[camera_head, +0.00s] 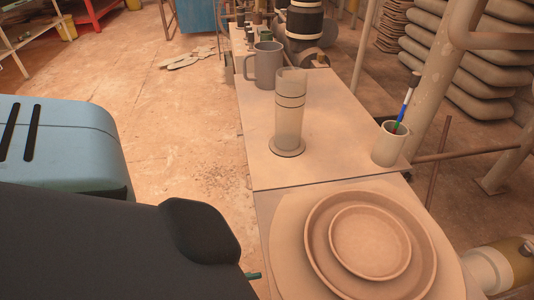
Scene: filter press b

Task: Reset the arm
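Neither gripper shows in the head view. A large black rounded form fills the lower left and hides what is behind it; it looks like part of my own arm or body, but I cannot make out any fingers on it. A small teal tip shows at its right edge, and I cannot tell what it belongs to.
A long table (330,125) holds a grey mug (265,66), a tall clear-brown cylinder (289,120), a cup (389,146) with pens, and a round plate (369,243) at the near end. Pipes (432,75) and stacked sacks (465,70) stand right. Open floor (175,125) lies left.

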